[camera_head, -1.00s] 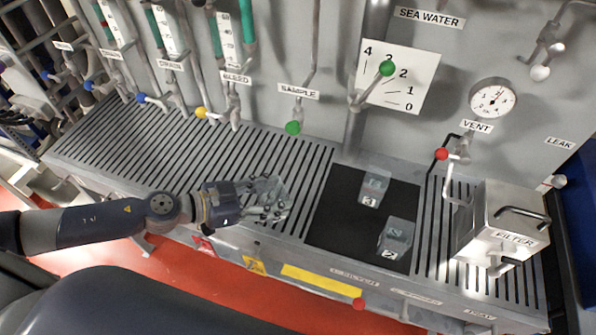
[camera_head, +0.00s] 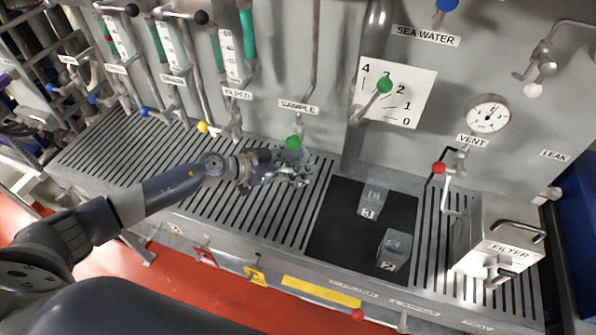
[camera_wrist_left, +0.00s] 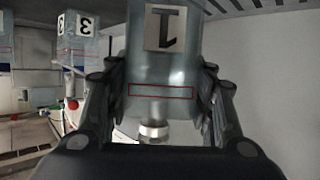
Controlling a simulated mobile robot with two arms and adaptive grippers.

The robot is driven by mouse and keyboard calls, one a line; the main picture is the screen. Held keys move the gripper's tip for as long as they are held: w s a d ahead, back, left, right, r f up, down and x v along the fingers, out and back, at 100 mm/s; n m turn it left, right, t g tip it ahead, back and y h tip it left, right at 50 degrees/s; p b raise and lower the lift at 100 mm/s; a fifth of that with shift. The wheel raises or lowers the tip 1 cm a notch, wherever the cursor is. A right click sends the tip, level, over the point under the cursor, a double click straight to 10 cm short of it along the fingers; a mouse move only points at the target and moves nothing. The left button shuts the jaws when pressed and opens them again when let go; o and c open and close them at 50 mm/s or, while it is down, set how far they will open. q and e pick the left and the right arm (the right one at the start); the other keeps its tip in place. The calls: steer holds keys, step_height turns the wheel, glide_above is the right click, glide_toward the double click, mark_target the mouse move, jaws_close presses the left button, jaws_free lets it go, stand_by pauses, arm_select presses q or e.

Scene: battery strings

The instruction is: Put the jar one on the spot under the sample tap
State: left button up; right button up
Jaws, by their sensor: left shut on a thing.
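Jar one (camera_wrist_left: 165,70), a clear jar with a "1" label and a red outlined band, sits between the fingers of my left gripper (camera_head: 300,177). The gripper is shut on it. In the head view the jar (camera_head: 291,157) is mostly hidden by the fingers and lies close below the green knob of the sample tap (camera_head: 293,142), under the "SAMPLE" label. The spot under the tap is covered by the gripper and jar. I cannot tell whether the jar touches the slotted grating (camera_head: 225,185). My right gripper is not in view.
Jar three (camera_head: 374,197) and jar two (camera_head: 396,247) stand on the black mat (camera_head: 335,225) to the right. The filter box (camera_head: 490,235) is at the far right. The back panel carries pipes, valves and a gauge (camera_head: 487,113). The grating left of my gripper is clear.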

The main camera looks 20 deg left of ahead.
arm_select(q)
steer(key=shift+f+b, duration=0.45)
steer(key=shift+f, duration=1.25)
steer(key=o, duration=1)
steer(key=shift+f, duration=0.15)
steer(key=shift+o, duration=0.2)
steer(key=shift+r, duration=0.2)
steer(key=b+v, duration=0.1)
steer(key=v, duration=1.1)
steer(key=shift+b, duration=0.35)
